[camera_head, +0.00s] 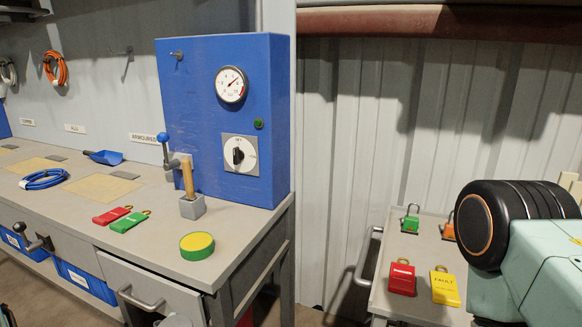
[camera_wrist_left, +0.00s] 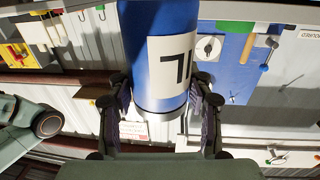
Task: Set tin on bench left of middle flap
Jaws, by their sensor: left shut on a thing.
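In the left wrist view my left gripper (camera_wrist_left: 158,100) is shut on a blue tin (camera_wrist_left: 168,60), a cylinder with a white label bearing black lettering and a grey metal rim. The fingers press on its two sides. The tin runs out of the top of that view. The head view shows neither the left gripper nor the tin. There the grey bench (camera_head: 148,222) carries beige flap-like panels; one lies near the ALU label (camera_head: 33,165), another nearer the ARMOURED label (camera_head: 100,187). My right gripper is not in view.
A blue cable coil (camera_head: 44,179) lies between the two panels. A blue gauge box (camera_head: 262,120) stands behind. A cart (camera_head: 425,312) is at right.

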